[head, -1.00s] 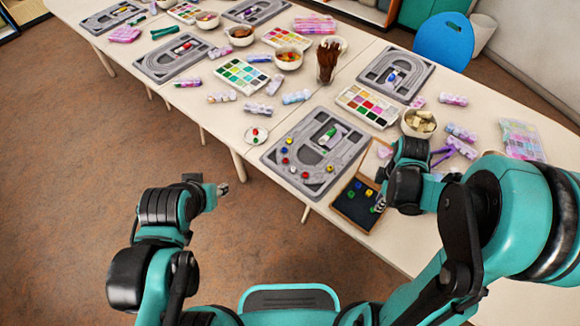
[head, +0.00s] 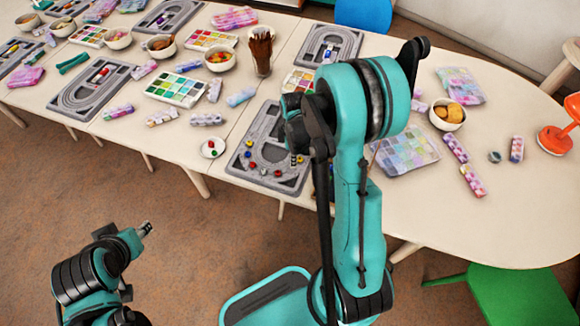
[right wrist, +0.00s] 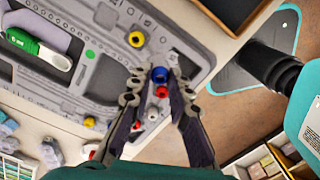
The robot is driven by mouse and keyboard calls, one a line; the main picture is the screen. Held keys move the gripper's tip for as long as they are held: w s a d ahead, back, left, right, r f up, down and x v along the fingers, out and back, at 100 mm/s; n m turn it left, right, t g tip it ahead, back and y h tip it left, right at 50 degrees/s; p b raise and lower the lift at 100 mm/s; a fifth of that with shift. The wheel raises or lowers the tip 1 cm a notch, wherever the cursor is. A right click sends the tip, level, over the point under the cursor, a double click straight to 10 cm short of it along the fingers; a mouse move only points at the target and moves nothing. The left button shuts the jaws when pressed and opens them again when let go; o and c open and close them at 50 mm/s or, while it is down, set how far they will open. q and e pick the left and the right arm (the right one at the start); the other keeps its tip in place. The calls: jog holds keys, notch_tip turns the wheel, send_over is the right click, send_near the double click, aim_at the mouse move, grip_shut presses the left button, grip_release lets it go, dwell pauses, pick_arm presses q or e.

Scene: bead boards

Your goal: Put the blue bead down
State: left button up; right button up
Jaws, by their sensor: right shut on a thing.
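The blue bead (right wrist: 159,75) is between the fingertips of my right gripper (right wrist: 160,78) in the right wrist view. The gripper is shut on it, over the grey bead board (right wrist: 75,75). I cannot tell whether the bead touches the board. In the head view the board (head: 240,163) is partly hidden behind my right arm. My left gripper (head: 146,228) is away from the table at lower left; its jaws are too small to judge.
A small dish of beads (head: 213,148) stands left of the board. A dark wood-rimmed tray (right wrist: 232,12) lies beside the board. A green-and-white object (right wrist: 40,48) lies on the board. Paint sets (head: 176,89) and bowls (head: 220,59) crowd the table further back.

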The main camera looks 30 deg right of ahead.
aim_at(291, 170)
jog(key=shift+w+a+f, duration=0.25)
jog(key=shift+a+f, duration=0.05)
jog(key=shift+f, duration=0.1)
notch_tip(291, 170, down, 4)
jog(key=shift+r+b, duration=0.1)
jog(key=shift+b, duration=0.85)
jog(key=shift+r, duration=0.1)
jog(key=shift+f, duration=0.25)
jog(key=o, duration=0.7)
jog(key=shift+o, duration=0.2)
